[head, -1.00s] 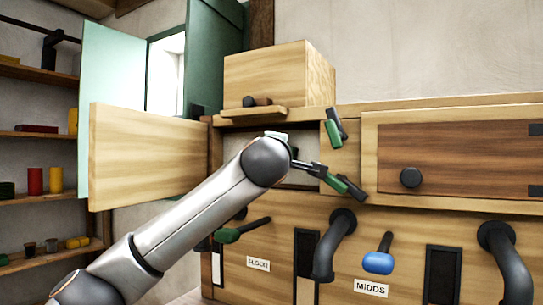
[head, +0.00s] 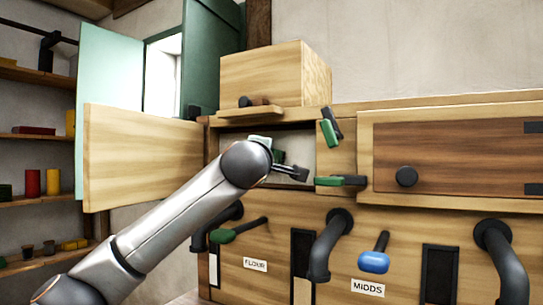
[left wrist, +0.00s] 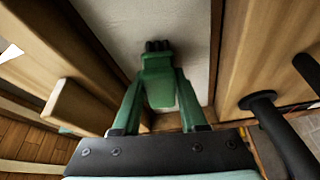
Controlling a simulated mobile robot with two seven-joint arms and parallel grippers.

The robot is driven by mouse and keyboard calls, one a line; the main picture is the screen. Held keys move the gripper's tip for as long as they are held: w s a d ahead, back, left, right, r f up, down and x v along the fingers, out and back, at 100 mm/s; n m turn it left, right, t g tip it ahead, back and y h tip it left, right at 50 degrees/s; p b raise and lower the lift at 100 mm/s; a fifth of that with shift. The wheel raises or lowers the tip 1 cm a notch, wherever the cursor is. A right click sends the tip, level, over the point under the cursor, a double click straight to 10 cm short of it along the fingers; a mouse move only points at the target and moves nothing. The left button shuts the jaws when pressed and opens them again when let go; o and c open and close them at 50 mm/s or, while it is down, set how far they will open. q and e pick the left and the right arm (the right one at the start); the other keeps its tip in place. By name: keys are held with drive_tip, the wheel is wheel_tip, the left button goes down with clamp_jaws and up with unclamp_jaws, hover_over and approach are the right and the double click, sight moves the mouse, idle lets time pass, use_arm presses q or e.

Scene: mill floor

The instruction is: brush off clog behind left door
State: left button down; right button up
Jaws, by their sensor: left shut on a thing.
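The left door (head: 145,157), a plain wooden panel, stands open to the left. The compartment (head: 310,140) behind it has a pale inside, partly covered by my arm. My left gripper (head: 290,172) is at the mouth of this opening. In the left wrist view its green fingers (left wrist: 160,110) are shut on a green brush-like piece (left wrist: 160,88) with a dark, lumpy end. That end points towards a pale surface and seems close to it; contact cannot be told. I cannot make out the clog. My right gripper is not in view.
Green-and-black fittings (head: 329,132) (head: 340,181) sit right of the opening. A wooden box (head: 260,78) stands above it. A closed door with a black knob (head: 406,176) is at right. Dark pipes (head: 325,245), a green-handled lever (head: 224,236) and a blue-handled lever (head: 374,262) jut out below.

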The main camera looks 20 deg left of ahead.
use_arm(q)
drive_tip(key=shift+w+a+r+p, duration=0.1)
drive_tip(key=shift+a+p, duration=0.1)
drive_tip(key=shift+a, duration=0.65)
drive_tip(key=shift+w+a+f+p, duration=0.1)
drive_tip(key=shift+w+a+p, duration=0.1)
drive_tip(key=shift+a, duration=0.7)
drive_tip(key=shift+w+a+r+p, duration=0.1)
drive_tip(key=shift+a+p, duration=0.1)
drive_tip(key=shift+a, duration=0.65)
drive_tip(key=shift+w+a+p, duration=0.1)
drive_tip(key=shift+a+p, duration=0.4)
drive_tip(key=shift+a, duration=1.65)
drive_tip(key=s+b, duration=0.3)
drive_tip(key=s, duration=0.3)
drive_tip(key=shift+a, duration=0.15)
drive_tip(key=shift+s, duration=0.15)
